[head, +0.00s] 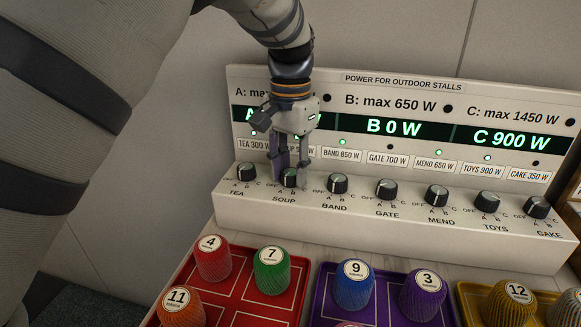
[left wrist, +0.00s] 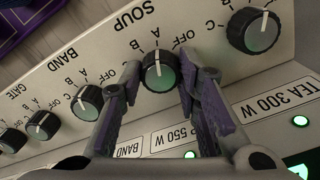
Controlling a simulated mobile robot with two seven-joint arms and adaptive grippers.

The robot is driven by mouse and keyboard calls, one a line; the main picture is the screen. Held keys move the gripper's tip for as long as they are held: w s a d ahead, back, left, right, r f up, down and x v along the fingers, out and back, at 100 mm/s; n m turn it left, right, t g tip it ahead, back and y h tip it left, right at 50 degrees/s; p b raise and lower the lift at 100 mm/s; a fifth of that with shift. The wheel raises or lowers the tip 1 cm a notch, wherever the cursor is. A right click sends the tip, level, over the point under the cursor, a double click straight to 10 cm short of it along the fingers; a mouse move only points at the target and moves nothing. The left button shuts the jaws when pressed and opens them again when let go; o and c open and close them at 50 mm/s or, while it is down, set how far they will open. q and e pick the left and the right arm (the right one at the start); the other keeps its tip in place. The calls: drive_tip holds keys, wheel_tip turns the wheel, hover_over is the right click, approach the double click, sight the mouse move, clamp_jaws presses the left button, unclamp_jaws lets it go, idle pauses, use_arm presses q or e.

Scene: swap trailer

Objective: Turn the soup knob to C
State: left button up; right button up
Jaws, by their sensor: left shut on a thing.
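The soup knob (head: 290,178) is a black dial with a pale green face and white pointer, second from left on the power panel. It also shows in the left wrist view (left wrist: 160,73), where its pointer appears turned to the A mark; C is farther round the dial. My left gripper (head: 289,184) reaches down from above and is shut on the soup knob, one finger on each side. Its fingers also show in the left wrist view (left wrist: 159,84). In the head view the gripper partly hides the soup label and the A display. My right gripper is not in view.
The tea knob (head: 246,172) and band knob (head: 337,184) flank the soup knob closely. Displays read B 0 W (head: 394,127) and C 900 W (head: 513,138). In front, a red tray (head: 240,287) and a purple tray (head: 325,290) hold numbered spools.

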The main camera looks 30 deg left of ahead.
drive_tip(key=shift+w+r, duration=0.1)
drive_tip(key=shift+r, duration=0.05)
use_arm(q)
drive_tip(key=n+p, duration=0.1)
drive_tip(key=n, duration=0.2)
drive_tip(key=shift+r, duration=0.15)
drive_tip(key=n, duration=0.8)
drive_tip(key=shift+p, duration=0.3)
drive_tip(key=n, duration=0.4)
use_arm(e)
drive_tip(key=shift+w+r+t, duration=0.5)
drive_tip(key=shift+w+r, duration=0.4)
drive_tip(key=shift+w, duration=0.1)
use_arm(q)
drive_tip(key=shift+n, duration=0.5)
drive_tip(key=o, duration=1.2)
